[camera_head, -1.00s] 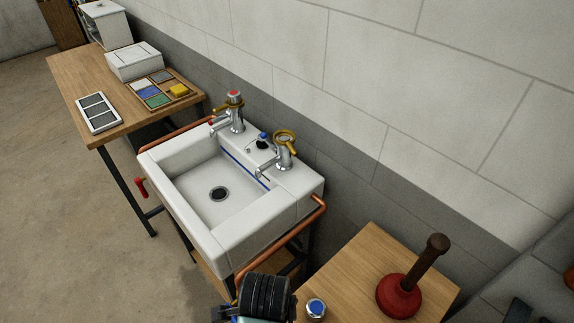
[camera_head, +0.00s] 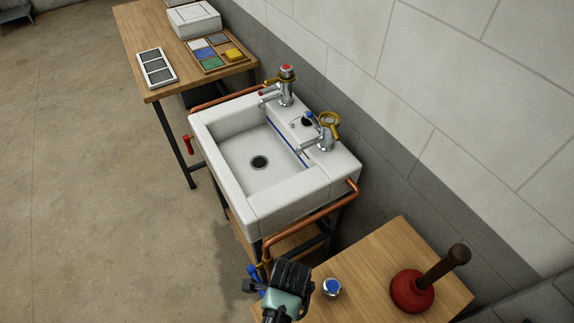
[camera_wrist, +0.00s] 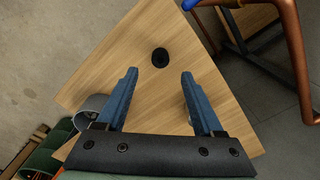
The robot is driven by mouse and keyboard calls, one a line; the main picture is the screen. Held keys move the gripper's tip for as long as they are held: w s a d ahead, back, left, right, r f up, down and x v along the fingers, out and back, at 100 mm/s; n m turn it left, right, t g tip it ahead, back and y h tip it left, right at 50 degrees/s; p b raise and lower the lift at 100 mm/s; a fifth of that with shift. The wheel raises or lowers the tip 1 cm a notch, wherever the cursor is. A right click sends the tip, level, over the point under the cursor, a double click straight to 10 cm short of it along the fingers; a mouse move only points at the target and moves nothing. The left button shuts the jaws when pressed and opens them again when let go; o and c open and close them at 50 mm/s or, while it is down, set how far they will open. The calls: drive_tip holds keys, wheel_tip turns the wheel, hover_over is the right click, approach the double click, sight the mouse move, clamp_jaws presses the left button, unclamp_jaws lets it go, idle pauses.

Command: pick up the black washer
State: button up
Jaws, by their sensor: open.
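A small round black piece, which looks like the black washer (camera_wrist: 160,57), lies flat on the wooden bench top (camera_wrist: 142,33) in the wrist view. My gripper (camera_wrist: 159,74) is open and empty, with its two blue fingers apart. In that view the washer shows just past the fingertips, about midway between them, with bare wood around it. I cannot tell the height of the fingertips above the wood. In the head view my gripper (camera_head: 288,285) shows from above at the near bench's left end; its fingertips and the washer cannot be made out there.
A blue-topped metal cap (camera_head: 332,287) and a red plunger (camera_head: 412,291) stand on the near bench. Beyond it is a white sink (camera_head: 252,205) with a copper pipe (camera_head: 318,215); the pipe (camera_wrist: 289,30) passes beyond the bench edge in the wrist view. A farther bench (camera_head: 133,25) holds trays.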

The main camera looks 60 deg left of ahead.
drive_tip(key=shift+s+a+f, duration=0.1)
drive_tip(key=shift+a+f, duration=0.05)
drive_tip(key=shift+f, duration=1.1)
drive_tip(key=shift+s+a+f, duration=0.1)
drive_tip(key=shift+f, duration=1.1)
clamp_jaws()
